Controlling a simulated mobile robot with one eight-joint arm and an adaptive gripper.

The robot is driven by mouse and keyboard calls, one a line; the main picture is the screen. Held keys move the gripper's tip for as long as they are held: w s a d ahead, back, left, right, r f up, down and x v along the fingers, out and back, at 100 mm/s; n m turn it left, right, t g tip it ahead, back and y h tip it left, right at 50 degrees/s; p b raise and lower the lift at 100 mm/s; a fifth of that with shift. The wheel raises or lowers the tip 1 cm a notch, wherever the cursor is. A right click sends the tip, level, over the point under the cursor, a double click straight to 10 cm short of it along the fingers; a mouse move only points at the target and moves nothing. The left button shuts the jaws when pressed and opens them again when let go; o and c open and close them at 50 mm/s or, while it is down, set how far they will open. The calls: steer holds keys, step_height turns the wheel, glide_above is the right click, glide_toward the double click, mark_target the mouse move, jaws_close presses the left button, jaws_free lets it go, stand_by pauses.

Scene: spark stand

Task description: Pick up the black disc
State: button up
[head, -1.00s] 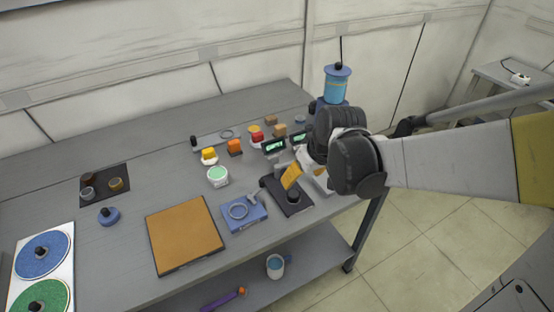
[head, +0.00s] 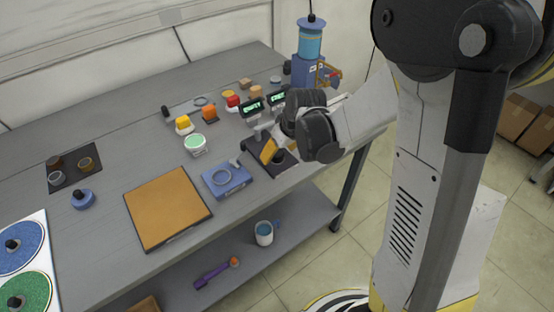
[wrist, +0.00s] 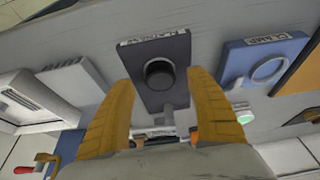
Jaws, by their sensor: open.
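The black disc (wrist: 159,72) sits on a dark grey plate (wrist: 176,47) with a label along its edge, in the upper middle of the wrist view. My gripper (wrist: 160,84) is open and empty. Its two yellow fingers stand to the left and right of the disc in that picture, apart from it. In the head view the plate shows at the near right edge of the table, and the black disc (head: 278,157) is partly hidden by my gripper (head: 268,148).
A blue clamp block (wrist: 265,60) with a grey ring lies beside the plate. Small displays (head: 253,107), coloured buttons (head: 183,124) and a blue cylinder device (head: 310,45) stand behind. An orange-brown board (head: 167,207) lies to the left. A mug (head: 264,233) is on the lower shelf.

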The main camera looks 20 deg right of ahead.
mark_target(277, 153)
steer(key=shift+x, duration=0.9)
steer(key=shift+r, duration=0.2)
steer(key=shift+c, duration=0.4)
jaws_close()
step_height(277, 153, up, 4)
steer(key=shift+r+p, duration=0.15)
steer(key=shift+p, duration=1.05)
steer(key=s+d+r+p, duration=0.2)
steer(key=d+r, duration=0.4)
steer(key=d, duration=0.5)
steer(key=shift+s+d+r+p, duration=0.15)
steer(key=shift+s+r+p, duration=0.2)
steer(key=shift+p, duration=0.55)
